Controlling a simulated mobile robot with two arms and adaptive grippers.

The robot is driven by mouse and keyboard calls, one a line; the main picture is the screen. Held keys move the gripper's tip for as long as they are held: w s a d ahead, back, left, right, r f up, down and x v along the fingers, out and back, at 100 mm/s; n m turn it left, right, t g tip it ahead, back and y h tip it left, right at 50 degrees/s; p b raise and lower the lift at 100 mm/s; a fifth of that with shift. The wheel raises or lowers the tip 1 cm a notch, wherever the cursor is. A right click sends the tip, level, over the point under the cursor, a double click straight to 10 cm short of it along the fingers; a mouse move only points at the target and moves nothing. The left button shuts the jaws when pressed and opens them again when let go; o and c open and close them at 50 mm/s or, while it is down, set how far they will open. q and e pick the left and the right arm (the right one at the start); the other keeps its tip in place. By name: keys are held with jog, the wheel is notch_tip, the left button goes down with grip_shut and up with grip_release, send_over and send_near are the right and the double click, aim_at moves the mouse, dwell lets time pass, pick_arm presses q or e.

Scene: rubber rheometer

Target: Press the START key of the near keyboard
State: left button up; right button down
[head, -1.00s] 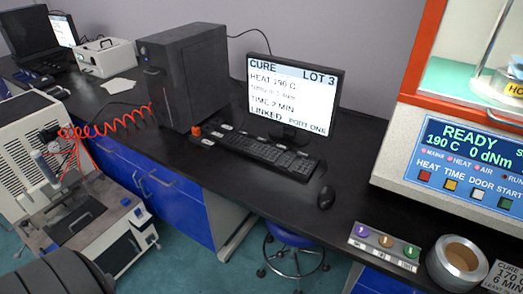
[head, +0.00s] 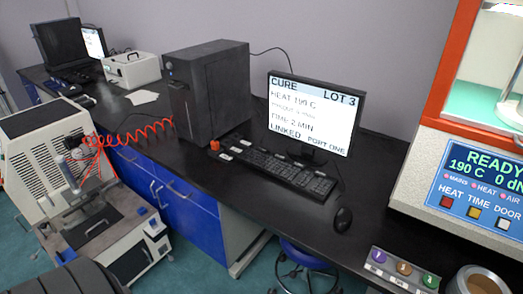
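The near keyboard (head: 272,168) is black and lies on the dark bench in front of the monitor (head: 312,115). Several small pale labels (head: 226,156) show at its left end, too small to read, so I cannot tell which key is START. The monitor reads CURE, LOT 3, HEAT 190 C, TIME 2 MIN, LINKED. A small orange-red piece (head: 214,145) sits by the keyboard's left end. Neither of my grippers is in view.
A black computer tower (head: 208,95) stands left of the monitor, a mouse (head: 343,219) to the keyboard's right. The rheometer (head: 470,185) shows READY at right. A block with coloured knobs (head: 403,270) is at the front right. A second keyboard (head: 82,73) is far left.

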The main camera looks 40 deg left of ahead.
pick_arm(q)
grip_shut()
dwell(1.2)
